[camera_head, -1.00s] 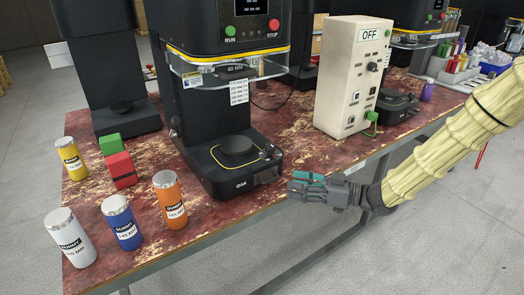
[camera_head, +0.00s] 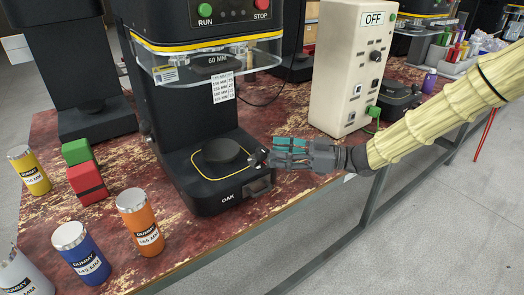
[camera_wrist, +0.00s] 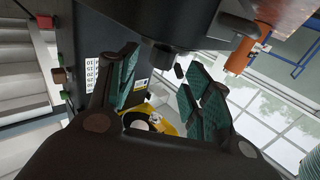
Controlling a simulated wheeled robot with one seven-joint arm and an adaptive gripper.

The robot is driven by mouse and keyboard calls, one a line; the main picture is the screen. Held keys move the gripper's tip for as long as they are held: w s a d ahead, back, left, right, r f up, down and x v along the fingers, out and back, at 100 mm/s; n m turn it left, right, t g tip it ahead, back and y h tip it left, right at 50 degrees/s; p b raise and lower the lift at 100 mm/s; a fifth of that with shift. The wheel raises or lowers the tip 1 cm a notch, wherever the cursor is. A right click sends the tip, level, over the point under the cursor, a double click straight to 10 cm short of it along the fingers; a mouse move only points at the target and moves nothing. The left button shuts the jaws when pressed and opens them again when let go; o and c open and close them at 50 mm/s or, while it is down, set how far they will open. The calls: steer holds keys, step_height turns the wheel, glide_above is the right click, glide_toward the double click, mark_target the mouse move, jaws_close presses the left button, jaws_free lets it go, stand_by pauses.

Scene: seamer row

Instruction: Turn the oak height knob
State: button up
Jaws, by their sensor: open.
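A small dark knob (camera_head: 256,159) appears at the right side of that base, partly covered by my fingertips. My gripper (camera_head: 275,154) comes in from the right, just beside the knob; contact cannot be told. In the wrist view my gripper (camera_wrist: 163,88) has its teal-padded fingers spread apart, with nothing visibly held between them. I cannot clearly pick out the knob in that view.
Orange (camera_head: 140,222), blue (camera_head: 80,252), white (camera_head: 22,275) and yellow (camera_head: 29,170) cans stand at the left, near green (camera_head: 77,151) and red (camera_head: 87,183) blocks. A cream control box (camera_head: 350,65) stands behind my gripper. A clear guard (camera_head: 210,65) hangs above the base.

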mark_target(262, 149)
steer(key=shift+w+a, duration=0.2)
steer(key=shift+a, duration=1.15)
steer(key=shift+w+a, duration=0.15)
steer(key=shift+a, duration=1.15)
steer(key=c, duration=1.1)
